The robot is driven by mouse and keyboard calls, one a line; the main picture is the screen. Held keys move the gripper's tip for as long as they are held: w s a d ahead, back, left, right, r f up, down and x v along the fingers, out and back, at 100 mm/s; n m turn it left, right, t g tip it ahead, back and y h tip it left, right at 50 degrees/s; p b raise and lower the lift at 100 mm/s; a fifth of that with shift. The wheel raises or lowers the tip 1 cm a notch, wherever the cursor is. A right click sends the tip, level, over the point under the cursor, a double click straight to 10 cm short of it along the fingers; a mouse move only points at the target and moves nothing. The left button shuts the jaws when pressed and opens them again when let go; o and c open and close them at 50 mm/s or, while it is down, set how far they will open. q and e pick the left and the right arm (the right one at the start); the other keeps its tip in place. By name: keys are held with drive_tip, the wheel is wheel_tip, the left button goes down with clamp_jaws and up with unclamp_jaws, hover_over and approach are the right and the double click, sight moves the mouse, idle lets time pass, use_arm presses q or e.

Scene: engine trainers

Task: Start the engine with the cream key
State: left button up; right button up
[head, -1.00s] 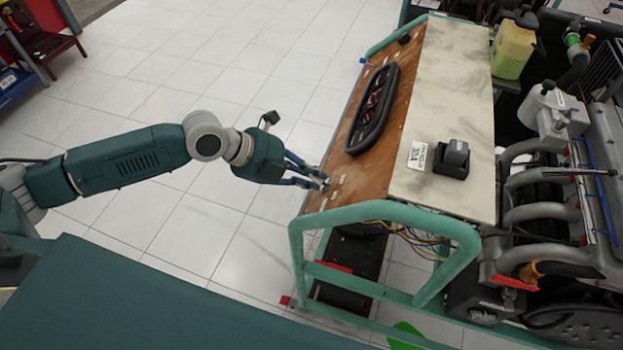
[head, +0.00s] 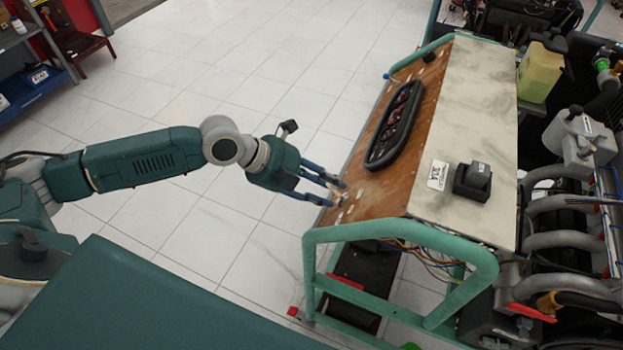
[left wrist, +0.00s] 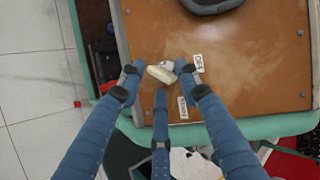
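The engine trainer's brown control panel (head: 385,190) slopes at the right of the head view. My left gripper (head: 338,190) is at the panel's near left corner. In the left wrist view its blue fingers (left wrist: 158,76) close around the small cream key (left wrist: 160,73), with fingertips against both ends of it. The key lies close over the panel, between small white labels. The key's shaft and any switch under it are hidden. My right gripper is not in view.
A black box (head: 473,181) stands on the cream top. A green tube frame (head: 400,234) edges the trainer, with engine pipes to the right. The tiled floor on the left is clear.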

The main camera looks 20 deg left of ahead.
use_arm(q)
drive_tip(key=v, duration=1.1)
drive_tip(key=w+a+f+n+t+y, duration=0.2)
drive_tip(key=w+a+f+n, duration=0.4)
drive_tip(key=f, duration=0.3)
drive_tip(key=w+a+f+n+t+y, duration=0.1)
drive_tip(key=w+a+f+n, duration=0.3)
drive_tip(key=w+f+n, duration=0.4)
drive_tip(key=s+a+f+n+y, duration=0.2)
drive_tip(key=s+f, duration=0.2)
drive_tip(key=f, duration=0.5)
drive_tip(key=s+a+f+n+y, duration=0.1)
drive_tip(key=s+a+f+n, duration=0.15)
drive_tip(key=f, duration=0.75)
drive_tip(key=s+d+f+n+g+y, duration=0.1)
drive_tip(key=s+d+f+n+g, duration=0.2)
drive_tip(key=s+f, duration=1)
drive_tip(key=s+d+f+n+g+y, duration=0.1)
drive_tip(key=s+d+f+n+g, duration=0.15)
drive_tip(key=s+f+n, duration=0.95)
drive_tip(key=s+d+m, duration=0.2)
drive_tip(key=s+d, duration=0.1)
drive_tip(key=s, duration=0.7)
drive_tip(key=s+d+m+g, duration=0.1)
drive_tip(key=s+d+m, duration=0.2)
drive_tip(key=s, duration=0.7)
drive_tip(key=shift+d+f, duration=0.3)
drive_tip(key=shift+d, duration=0.55)
